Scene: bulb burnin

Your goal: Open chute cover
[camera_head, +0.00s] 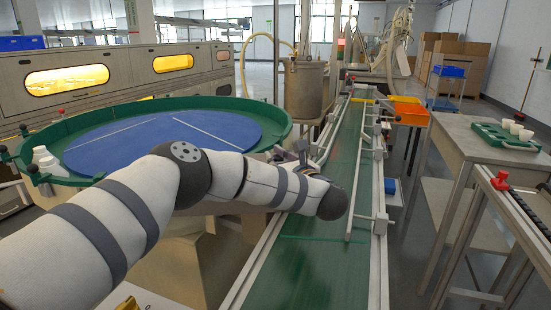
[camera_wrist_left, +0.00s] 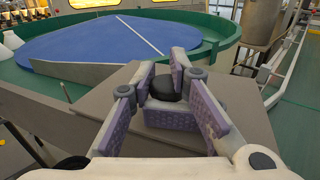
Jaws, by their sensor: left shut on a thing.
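The chute cover (camera_wrist_left: 85,112) looks like a flat grey-brown plate with a black round knob (camera_wrist_left: 168,88) on it. In the left wrist view it lies just outside the round green-rimmed table. My left gripper (camera_wrist_left: 166,80) is shut on the knob, with purple-padded fingers on both sides of it. In the head view my left gripper (camera_head: 286,153) is small and partly behind my own forearm, beside the round table's right rim. The cover is mostly hidden there. I cannot tell whether the plate is lifted from its seat. My right gripper is not in view.
The round table has a green rim (camera_head: 283,118) and a blue disc (camera_head: 130,140); white bottles (camera_head: 48,162) stand at its left. A green conveyor (camera_head: 330,250) with rails runs along the right. A metal drum (camera_head: 304,88) stands behind. A side table (camera_head: 470,140) holds a green tray.

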